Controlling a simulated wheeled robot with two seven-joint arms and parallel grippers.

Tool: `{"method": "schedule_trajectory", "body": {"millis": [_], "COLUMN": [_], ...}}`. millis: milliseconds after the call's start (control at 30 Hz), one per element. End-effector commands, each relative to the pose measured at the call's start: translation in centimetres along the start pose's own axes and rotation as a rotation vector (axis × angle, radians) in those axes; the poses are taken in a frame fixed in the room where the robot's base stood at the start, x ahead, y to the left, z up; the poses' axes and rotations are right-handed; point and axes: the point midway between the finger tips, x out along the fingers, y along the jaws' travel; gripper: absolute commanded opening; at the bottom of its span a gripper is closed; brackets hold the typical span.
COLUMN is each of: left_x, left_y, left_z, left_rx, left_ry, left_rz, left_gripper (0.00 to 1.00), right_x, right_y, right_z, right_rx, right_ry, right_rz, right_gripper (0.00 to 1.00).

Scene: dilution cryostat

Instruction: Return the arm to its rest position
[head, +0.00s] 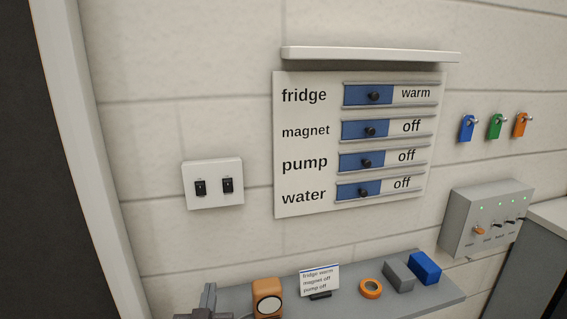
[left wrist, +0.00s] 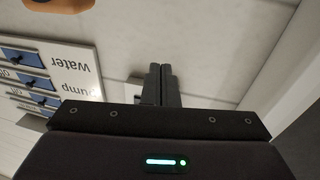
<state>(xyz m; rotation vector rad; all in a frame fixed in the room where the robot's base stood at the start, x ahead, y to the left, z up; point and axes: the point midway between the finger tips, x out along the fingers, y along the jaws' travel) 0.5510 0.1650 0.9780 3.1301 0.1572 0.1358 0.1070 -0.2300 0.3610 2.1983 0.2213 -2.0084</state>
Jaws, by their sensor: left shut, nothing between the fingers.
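My left gripper (head: 209,292) shows at the bottom left of the head view, by the left end of the grey shelf. In the left wrist view its two dark fingers (left wrist: 160,84) are together, with nothing between them. The wall switch plate (head: 213,184) is above it in the head view. The rest of the left arm is out of the head view. My right gripper is in neither view.
The grey shelf (head: 438,291) holds an orange device (head: 267,297), a note card (head: 319,279), an orange ring (head: 362,287), and grey and blue blocks. Above are the status board (head: 305,150), several hanging tags and a grey switch box (head: 486,215). A dark doorway is at left.

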Motion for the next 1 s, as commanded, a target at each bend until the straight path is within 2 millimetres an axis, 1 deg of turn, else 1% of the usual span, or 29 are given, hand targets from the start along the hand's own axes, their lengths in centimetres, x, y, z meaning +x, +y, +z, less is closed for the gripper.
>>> {"method": "schedule_trajectory", "body": {"millis": [33,100,167,200,300,400,500,700,867,900,1000], "left_x": [-1.0,-2.6,-4.5,-5.9,-9.5,-12.6,-15.3,-20.1,-23.6,-23.3,-22.8], "left_y": [-0.2,-0.2,-0.4,-0.5,-1.1,-1.7,-2.5,-4.0,-5.5,-5.3,-5.1], "left_z": [1.7,4.0,5.8,6.9,9.0,10.2,10.9,11.5,11.3,12.7,15.5], "left_rx": [-0.006,-0.006,0.001,0.008,0.035,0.065,0.094,0.151,0.203,0.202,0.201], "left_ry": [-0.112,-0.278,-0.420,-0.512,-0.715,-0.870,-0.995,-1.200,-1.346,-1.350,-1.357], "left_rz": [0.031,0.078,0.115,0.137,0.176,0.199,0.211,0.218,0.213,0.213,0.215], "left_gripper": [0.00,0.00,0.00,0.00,0.00,0.00,0.00,0.00,0.00,0.00,0.00], "right_x": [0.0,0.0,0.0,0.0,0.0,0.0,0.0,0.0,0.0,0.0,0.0], "right_y": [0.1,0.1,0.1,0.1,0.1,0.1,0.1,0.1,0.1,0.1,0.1], "right_z": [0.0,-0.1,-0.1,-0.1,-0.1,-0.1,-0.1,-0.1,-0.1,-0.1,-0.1], "right_rx": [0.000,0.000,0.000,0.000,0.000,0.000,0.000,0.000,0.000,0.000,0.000], "right_ry": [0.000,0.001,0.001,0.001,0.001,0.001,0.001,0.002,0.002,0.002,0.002], "right_rz": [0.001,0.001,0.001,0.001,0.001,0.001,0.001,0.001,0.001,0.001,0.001], "right_gripper": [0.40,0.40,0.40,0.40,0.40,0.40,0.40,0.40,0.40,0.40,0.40]}}
